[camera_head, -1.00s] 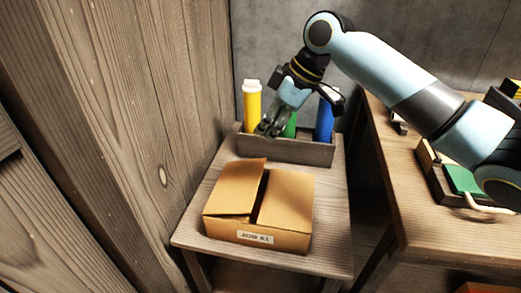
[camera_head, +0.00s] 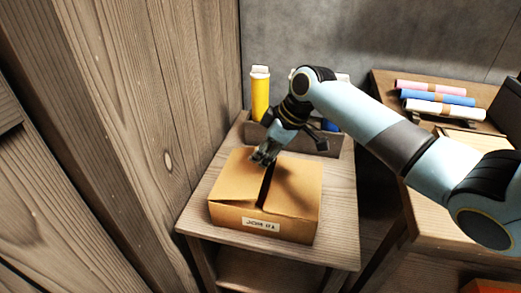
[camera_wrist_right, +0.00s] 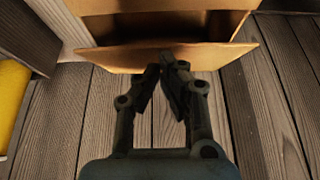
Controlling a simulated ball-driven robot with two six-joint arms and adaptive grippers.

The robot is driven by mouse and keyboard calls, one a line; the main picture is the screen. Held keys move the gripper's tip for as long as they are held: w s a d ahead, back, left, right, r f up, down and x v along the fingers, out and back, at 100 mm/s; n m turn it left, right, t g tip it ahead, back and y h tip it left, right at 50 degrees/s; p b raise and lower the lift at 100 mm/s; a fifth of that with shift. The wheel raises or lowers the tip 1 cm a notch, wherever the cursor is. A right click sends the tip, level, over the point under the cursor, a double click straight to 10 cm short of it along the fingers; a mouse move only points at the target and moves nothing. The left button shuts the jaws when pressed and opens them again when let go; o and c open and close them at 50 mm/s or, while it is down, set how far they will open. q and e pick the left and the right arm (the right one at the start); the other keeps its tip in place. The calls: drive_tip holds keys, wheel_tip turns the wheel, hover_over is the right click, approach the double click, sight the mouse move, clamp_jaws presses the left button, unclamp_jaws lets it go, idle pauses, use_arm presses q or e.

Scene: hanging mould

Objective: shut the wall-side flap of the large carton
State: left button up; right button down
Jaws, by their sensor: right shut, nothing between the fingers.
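The large carton (camera_head: 290,222), brown with a label on its front, stands on a wooden side table. Its left flap (camera_head: 234,180), beside the plank wall, lies low and nearly flat. The right flap (camera_head: 297,185) lies flat too, with a narrow dark slit between them. My right gripper (camera_head: 263,157) is shut and empty, its fingertips at the rear end of the carton near the left flap. In the right wrist view the shut fingertips (camera_wrist_right: 170,62) overlap the edge of a flap (camera_wrist_right: 125,58), with a dark gap behind it; contact is unclear. My left gripper is out of view.
The plank wall (camera_head: 160,90) rises close on the left. A grey wooden bin (camera_head: 328,144) with a yellow tube (camera_head: 260,97) stands behind the carton. A second table at the right holds pink, blue and white rolls (camera_head: 437,98). The side table's front strip is bare.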

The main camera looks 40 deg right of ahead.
drive_tip(key=shift+f, duration=0.1)
drive_tip(key=shift+s+d+f, duration=0.15)
drive_tip(key=shift+s+f, duration=0.05)
drive_tip(key=shift+f, duration=0.1)
drive_tip(key=f+t+y+b, duration=0.2)
drive_tip(key=b, duration=0.1)
drive_tip(key=s+d+f+b, duration=0.1)
drive_tip(key=b, duration=0.1)
drive_tip(key=shift+f+t+y, duration=0.1)
drive_tip(key=shift+t+y, duration=0.3)
